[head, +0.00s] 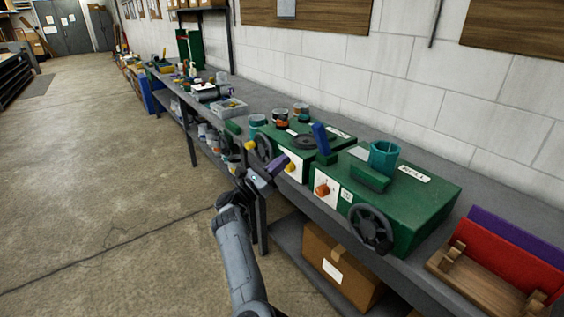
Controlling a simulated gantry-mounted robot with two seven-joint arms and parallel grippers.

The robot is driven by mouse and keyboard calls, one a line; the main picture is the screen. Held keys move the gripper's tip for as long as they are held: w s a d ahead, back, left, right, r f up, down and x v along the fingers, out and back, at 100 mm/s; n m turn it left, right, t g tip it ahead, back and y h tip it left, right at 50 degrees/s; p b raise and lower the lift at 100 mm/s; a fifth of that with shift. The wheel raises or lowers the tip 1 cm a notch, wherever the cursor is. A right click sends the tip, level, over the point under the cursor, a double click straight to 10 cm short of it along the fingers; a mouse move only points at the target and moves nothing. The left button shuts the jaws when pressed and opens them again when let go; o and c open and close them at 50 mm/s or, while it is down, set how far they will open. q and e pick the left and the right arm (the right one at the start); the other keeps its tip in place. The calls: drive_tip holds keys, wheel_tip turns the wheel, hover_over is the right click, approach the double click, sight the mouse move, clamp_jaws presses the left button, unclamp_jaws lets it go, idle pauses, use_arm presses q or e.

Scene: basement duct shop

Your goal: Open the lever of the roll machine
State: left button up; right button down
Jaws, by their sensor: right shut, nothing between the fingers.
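Two green box-shaped machines stand side by side on the bench; I cannot tell from their labels which one is the roll machine. The nearer machine (425,205) has an orange knob (321,190) and a black handwheel (371,229) on its front. A blue upright lever (321,138) stands near where the two machines meet. The farther machine (289,152) has a yellow knob (291,167) and a dark handwheel (263,147). My right gripper (271,169) is shut and empty, in front of the farther machine, left of the blue lever and apart from it. My left gripper is out of view.
A teal cup (383,157) stands on the nearer machine. Several jars and a grey bin (229,107) are farther along the bench. A wooden rack with red and purple panels (507,252) is at right. A cardboard box (340,268) sits below. The floor at left is clear.

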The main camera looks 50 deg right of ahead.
approach(316, 133)
drive_tip(key=x, duration=0.5)
drive_tip(key=shift+s+d+r, duration=0.1)
drive_tip(key=shift+r, duration=0.1)
drive_tip(key=shift+s+d+r, duration=0.15)
drive_tip(key=shift+d+r, duration=0.15)
drive_tip(key=shift+d, duration=0.35)
drive_tip(key=shift+s+d, duration=0.1)
